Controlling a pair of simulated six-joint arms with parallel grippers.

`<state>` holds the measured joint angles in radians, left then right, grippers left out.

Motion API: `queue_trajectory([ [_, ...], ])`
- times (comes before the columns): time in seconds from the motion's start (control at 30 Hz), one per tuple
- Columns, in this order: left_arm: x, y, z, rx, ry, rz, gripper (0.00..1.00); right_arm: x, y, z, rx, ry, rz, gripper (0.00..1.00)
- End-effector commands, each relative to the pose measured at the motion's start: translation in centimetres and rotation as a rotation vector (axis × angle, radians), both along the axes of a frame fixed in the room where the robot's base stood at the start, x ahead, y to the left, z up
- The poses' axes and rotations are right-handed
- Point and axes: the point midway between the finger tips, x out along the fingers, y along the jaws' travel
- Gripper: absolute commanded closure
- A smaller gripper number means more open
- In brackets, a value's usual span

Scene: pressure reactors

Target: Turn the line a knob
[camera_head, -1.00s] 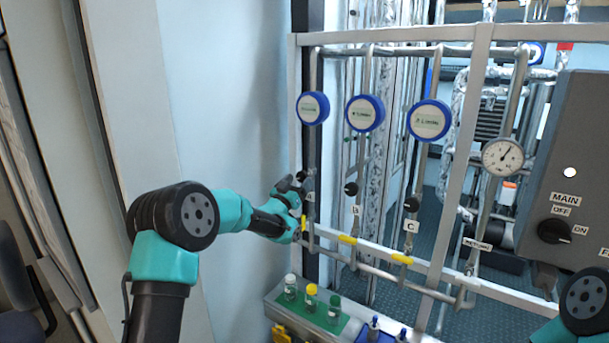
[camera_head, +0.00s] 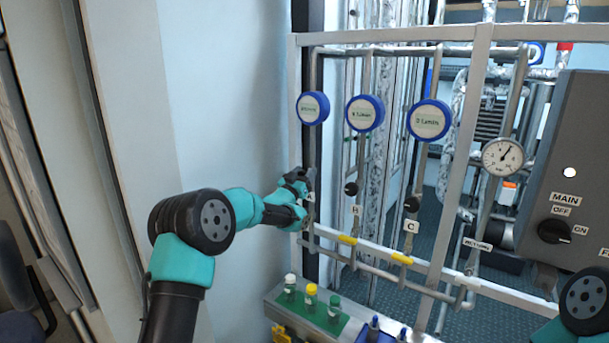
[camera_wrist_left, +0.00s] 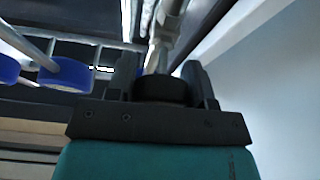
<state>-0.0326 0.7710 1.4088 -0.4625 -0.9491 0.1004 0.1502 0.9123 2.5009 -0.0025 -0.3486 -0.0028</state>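The line A knob is a small black round knob on the leftmost pipe; my left gripper (camera_head: 302,179) covers it in the head view. In the left wrist view a black round knob (camera_wrist_left: 164,88) sits between the two dark fingers of this gripper (camera_wrist_left: 164,75), close to the palm. The fingers stand on both sides of it; whether they press on it I cannot tell. The pipe (camera_wrist_left: 165,35) runs away behind the knob. My right gripper is out of view; only a piece of my right arm shows at the lower right of the head view.
The line B knob (camera_head: 351,188) and line C knob (camera_head: 411,204) are to the right. Blue-rimmed round gauges (camera_head: 365,113) hang above. A rack (camera_head: 318,319) with capped vials stands below. A grey control box (camera_head: 570,160) is at the right.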

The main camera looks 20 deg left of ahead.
Motion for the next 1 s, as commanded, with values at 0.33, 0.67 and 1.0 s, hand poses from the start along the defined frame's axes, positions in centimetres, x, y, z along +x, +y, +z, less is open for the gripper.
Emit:
queue_trajectory([
  [0.33, 0.00, 0.00, 0.00, -0.004, 0.001, 0.000, 0.77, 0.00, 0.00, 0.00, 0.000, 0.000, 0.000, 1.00],
  [0.67, 0.08, 0.13, 0.01, -0.223, 0.076, 0.000, 0.77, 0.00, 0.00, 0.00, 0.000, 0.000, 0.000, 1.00],
  [1.0, 0.10, 0.22, -0.05, -0.273, 0.091, 0.000, 0.77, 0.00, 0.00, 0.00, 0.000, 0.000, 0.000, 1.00],
])
